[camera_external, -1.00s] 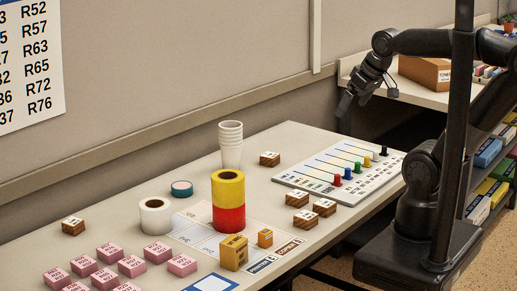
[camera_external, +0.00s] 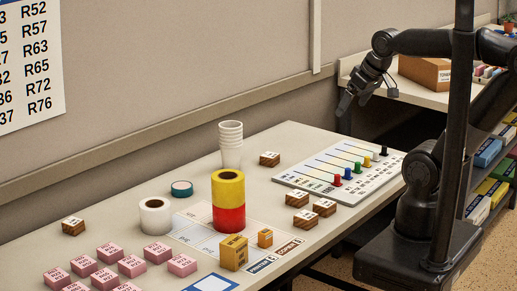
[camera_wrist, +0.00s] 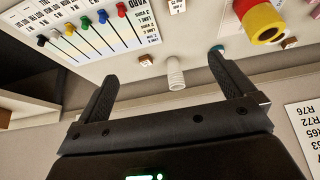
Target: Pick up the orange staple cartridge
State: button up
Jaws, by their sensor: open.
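Two orange box-shaped things stand near the table's front edge in the external view: a small orange block (camera_external: 265,237) and, to its left, a larger yellow-orange box (camera_external: 233,252). Their print is too small to read, so I cannot tell for sure which is the staple cartridge; the small one is the more orange. My gripper (camera_external: 346,103) is high above the table's far right end, well away from both. In the wrist view my gripper (camera_wrist: 163,75) is open with nothing between its fingers. Neither orange thing clearly shows in that view.
A yellow-and-red roll stack (camera_external: 228,200) stands just behind the orange things. White cups (camera_external: 231,145), a white roll (camera_external: 155,216), pink blocks (camera_external: 131,266), wooden blocks (camera_external: 298,198) and a board with coloured pegs (camera_external: 340,176) share the table (camera_external: 292,135).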

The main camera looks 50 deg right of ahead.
jog(key=c, duration=0.9)
jog(key=shift+c, duration=0.2)
jog(key=g, duration=0.6)
send_over(265, 231)
jog(key=f, duration=2)
jog(key=shift+s+d+f, duration=0.2)
jog(key=shift+d+f, duration=0.05)
jog(key=shift+d, duration=0.15)
jog(key=shift+w+a+f, duration=0.1)
jog(key=shift+a+f, duration=0.1)
jog(key=shift+f, duration=1.35)
jog(key=shift+w+a+f, duration=0.1)
jog(key=shift+a+f, duration=0.05)
jog(key=shift+f, duration=1.4)
